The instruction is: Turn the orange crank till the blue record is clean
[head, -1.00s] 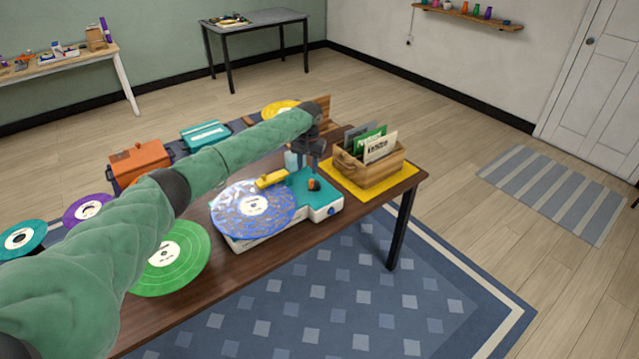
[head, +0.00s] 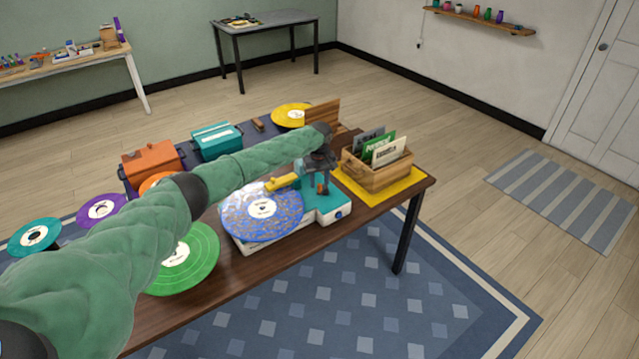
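The blue record (head: 262,217) lies on a white and teal machine (head: 327,203) near the table's front edge; pale and brownish specks cover its blue surface. A yellow arm (head: 283,182) reaches over the record's back edge. The orange crank (head: 322,188) is a small knob on the machine's teal top, partly hidden by my gripper. My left gripper (head: 321,183) points down at the crank, with its dark fingers close around or beside it; I cannot tell whether they touch it or how far they are shut. My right gripper is not in view.
A wooden record crate (head: 378,178) stands on a yellow mat (head: 410,192) right of the machine. A green record (head: 187,262) lies to the left. Orange (head: 152,160) and teal (head: 217,141) boxes and a yellow record (head: 291,115) are behind my arm.

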